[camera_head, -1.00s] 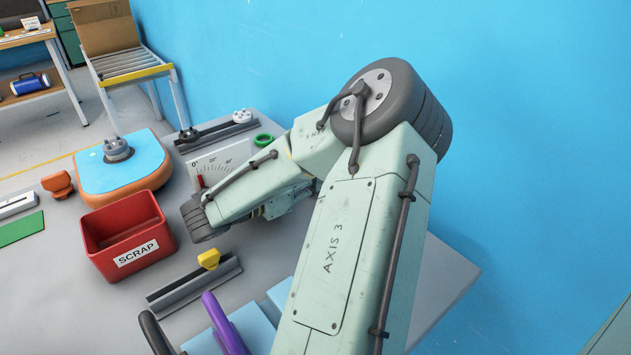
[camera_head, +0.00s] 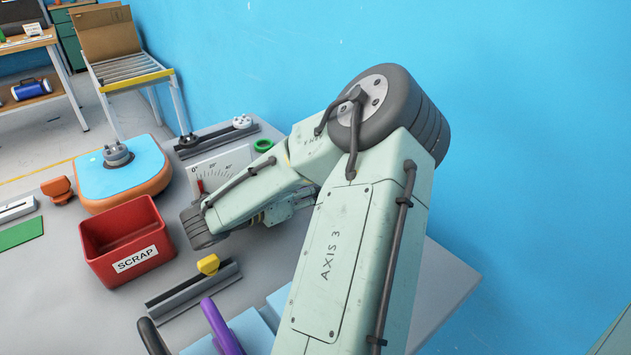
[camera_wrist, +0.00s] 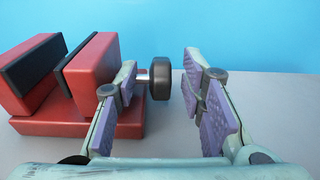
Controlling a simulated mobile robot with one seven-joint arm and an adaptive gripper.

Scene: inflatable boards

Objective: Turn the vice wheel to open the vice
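A red vice (camera_wrist: 75,125) with black-padded jaws stands at the left of the wrist view; a narrow gap shows between the jaws. Its dark wheel (camera_wrist: 160,77) sits on a short metal shaft on the vice's right side. My gripper (camera_wrist: 162,85) is open, with purple-padded fingers on either side of the wheel in the picture. The left finger overlaps the shaft side of the wheel, and the right finger is clear of it. Contact with the wheel cannot be told. In the head view my arm hides the vice and its wheel.
A red scrap bin (camera_head: 125,240), a rail with a yellow knob (camera_head: 208,265), an angle gauge (camera_head: 220,165) and a blue-topped orange stand (camera_head: 123,178) share the grey table (camera_head: 70,300). A blue wall (camera_head: 530,150) rises behind my arm.

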